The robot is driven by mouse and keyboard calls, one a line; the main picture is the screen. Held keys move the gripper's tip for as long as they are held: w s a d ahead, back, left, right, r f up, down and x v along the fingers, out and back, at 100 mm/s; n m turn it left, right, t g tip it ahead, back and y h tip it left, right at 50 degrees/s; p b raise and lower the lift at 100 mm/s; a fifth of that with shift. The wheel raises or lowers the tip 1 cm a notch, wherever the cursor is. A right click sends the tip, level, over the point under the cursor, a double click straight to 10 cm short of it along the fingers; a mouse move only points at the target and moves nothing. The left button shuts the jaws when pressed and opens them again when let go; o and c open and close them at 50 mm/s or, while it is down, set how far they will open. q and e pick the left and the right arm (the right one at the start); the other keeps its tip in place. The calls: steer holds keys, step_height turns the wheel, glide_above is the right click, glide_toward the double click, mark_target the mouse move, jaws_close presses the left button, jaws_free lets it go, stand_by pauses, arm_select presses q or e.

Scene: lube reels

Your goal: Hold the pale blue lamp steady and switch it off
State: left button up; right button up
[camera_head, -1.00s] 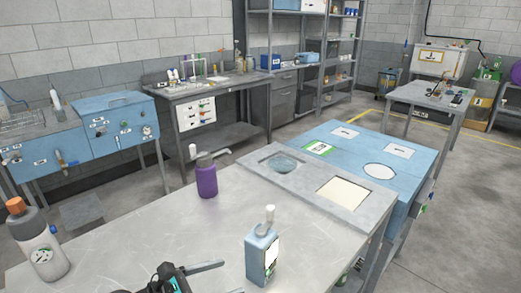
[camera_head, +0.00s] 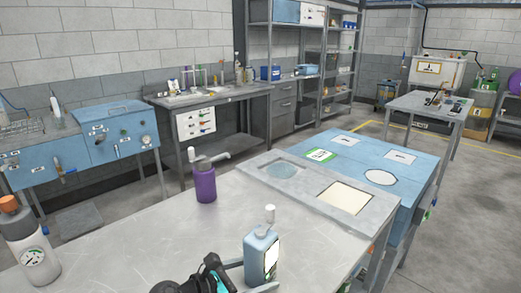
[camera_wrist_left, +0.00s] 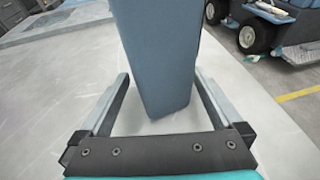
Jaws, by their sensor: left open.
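The pale blue lamp (camera_head: 258,255) stands upright on the near grey table. It has a bottle-like body, a white label on its right face and a white knob (camera_head: 270,213) on top. My left gripper (camera_head: 261,275) is at the lower part of the body. In the left wrist view the fingers (camera_wrist_left: 162,80) are open, one on each side of the blue body (camera_wrist_left: 157,50), with visible gaps near its base. The far side of the lamp is hidden. My right gripper is not in view.
A purple pump bottle (camera_head: 205,183) stands further back on the table (camera_head: 130,235). A white bottle with an orange cap (camera_head: 32,245) stands at the left edge. A blue bench (camera_head: 365,160) adjoins on the right. Bare tabletop lies left of the lamp.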

arm_select(q)
steer(key=c, duration=1.3)
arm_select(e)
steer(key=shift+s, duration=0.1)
arm_select(q)
steer(key=shift+c, duration=0.2)
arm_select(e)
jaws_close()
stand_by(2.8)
